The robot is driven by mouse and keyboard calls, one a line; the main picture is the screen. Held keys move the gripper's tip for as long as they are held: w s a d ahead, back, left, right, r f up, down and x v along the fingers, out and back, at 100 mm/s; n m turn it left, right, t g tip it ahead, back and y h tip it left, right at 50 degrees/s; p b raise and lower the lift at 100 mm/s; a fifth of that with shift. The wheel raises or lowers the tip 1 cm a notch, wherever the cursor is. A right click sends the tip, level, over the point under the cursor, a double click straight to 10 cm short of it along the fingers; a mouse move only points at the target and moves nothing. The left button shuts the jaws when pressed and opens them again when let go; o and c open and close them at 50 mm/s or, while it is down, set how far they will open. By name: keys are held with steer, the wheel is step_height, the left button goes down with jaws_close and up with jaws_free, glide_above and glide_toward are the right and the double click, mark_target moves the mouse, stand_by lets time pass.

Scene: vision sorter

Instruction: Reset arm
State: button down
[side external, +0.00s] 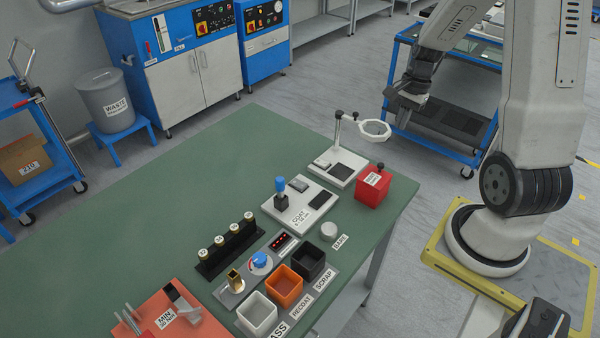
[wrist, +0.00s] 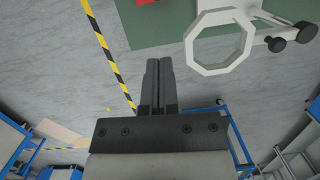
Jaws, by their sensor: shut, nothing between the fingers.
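My gripper (side external: 400,98) hangs to the right of the green table (side external: 130,210), above the blue cart, in the side external view. In the wrist view my gripper (wrist: 158,62) has its two dark fingers together with nothing between them. The floor lies below the fingers. The white ring on a stand (side external: 374,129) is at the table's far right corner. The ring also shows in the wrist view (wrist: 190,52), to the right of the fingers and apart from them.
A red box (side external: 372,188) stands near the table's right edge. White, orange and black bins (side external: 284,288) and a row of vials (side external: 228,246) stand toward the front. A blue cart (side external: 470,65) stands behind my gripper. The table's left half is mostly clear.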

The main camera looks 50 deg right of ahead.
steer(key=w+a+r+n+t+h, duration=0.1)
steer(key=a+n+t+h, duration=0.1)
steer(key=a+n, duration=1.6)
steer(key=a, duration=0.5)
steer(key=shift+a+r+n, duration=0.25)
steer(key=shift+a+n, duration=0.05)
steer(key=shift+a, duration=0.05)
